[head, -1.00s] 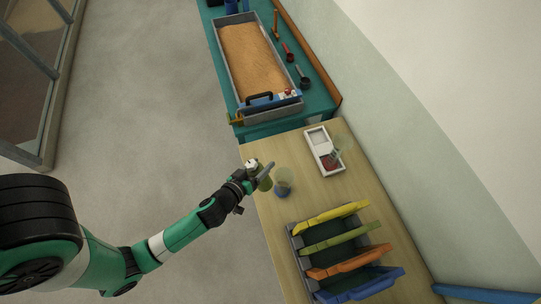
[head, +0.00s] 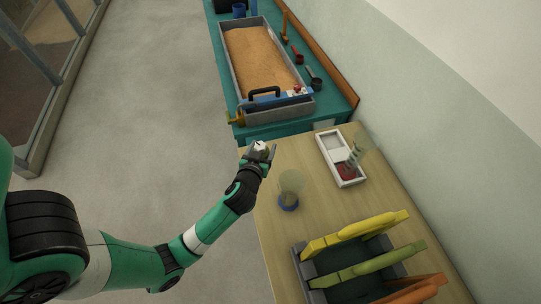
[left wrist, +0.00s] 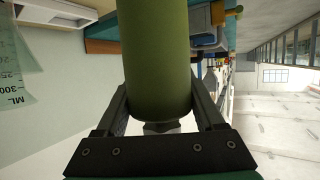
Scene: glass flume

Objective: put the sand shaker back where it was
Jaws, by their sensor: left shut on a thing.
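The sand shaker is a plain olive-green cylinder (left wrist: 155,55) that fills the middle of the left wrist view. In the head view only its pale top (head: 261,147) shows clearly, with the rest mostly hidden by the gripper. My left gripper (head: 262,156) is shut on the shaker, with one finger on each side of it in the left wrist view (left wrist: 161,108). It is at the wooden table's far left corner, near the gap to the teal bench. I cannot tell its height above the table. My right gripper is not in view.
On the wooden table (head: 255,215) stand a clear beaker (head: 291,188), a white tray (head: 331,152) with a clear cylinder (head: 354,156), and a rack with coloured pieces (head: 355,228). The teal bench (head: 275,130) behind holds the sand-filled flume (head: 260,58) and scoops (head: 313,77).

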